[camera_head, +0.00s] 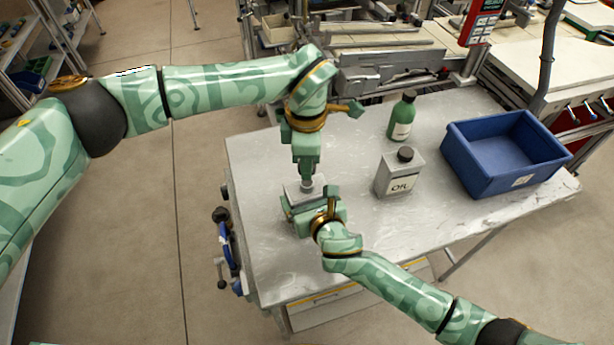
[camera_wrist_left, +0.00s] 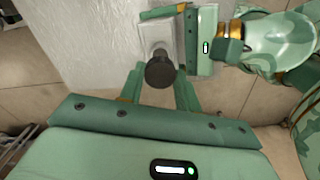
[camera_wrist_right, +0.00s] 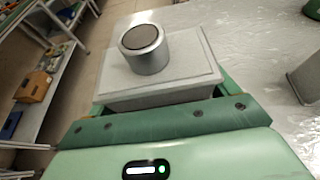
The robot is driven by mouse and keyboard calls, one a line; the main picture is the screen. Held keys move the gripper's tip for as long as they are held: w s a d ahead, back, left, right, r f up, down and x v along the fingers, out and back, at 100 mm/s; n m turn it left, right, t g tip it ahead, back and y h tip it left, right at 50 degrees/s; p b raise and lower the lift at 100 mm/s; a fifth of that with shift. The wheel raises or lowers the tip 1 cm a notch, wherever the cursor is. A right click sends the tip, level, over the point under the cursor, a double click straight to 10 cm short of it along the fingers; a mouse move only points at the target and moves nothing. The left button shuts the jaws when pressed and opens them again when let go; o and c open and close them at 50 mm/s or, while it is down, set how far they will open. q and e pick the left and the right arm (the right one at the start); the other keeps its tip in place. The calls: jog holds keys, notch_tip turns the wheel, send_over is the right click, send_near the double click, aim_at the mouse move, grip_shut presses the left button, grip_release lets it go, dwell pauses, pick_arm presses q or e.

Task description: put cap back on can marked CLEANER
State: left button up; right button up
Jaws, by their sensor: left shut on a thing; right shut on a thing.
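A grey box-shaped can (camera_head: 292,189) stands at the left part of the table, its label out of sight. Its silver neck with a dark round top shows in the right wrist view (camera_wrist_right: 147,54). My right gripper (camera_head: 316,207) is shut on the can's body from the near side. My left gripper (camera_head: 307,172) points down over the can. In the left wrist view a dark round cap (camera_wrist_left: 160,70) sits between its fingers, and it is shut on the cap. I cannot tell the exact gap between cap and neck.
A grey can marked OIL (camera_head: 385,176) with a black cap and a green bottle (camera_head: 401,120) stand to the right. A blue bin (camera_head: 480,172) is at the table's right. The table (camera_head: 390,235) is clear at the front.

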aim_at(307, 182)
pick_arm(q)
jog(key=shift+f, duration=1.25)
jog(key=shift+f, duration=0.9)
jog(key=shift+f, duration=0.5)
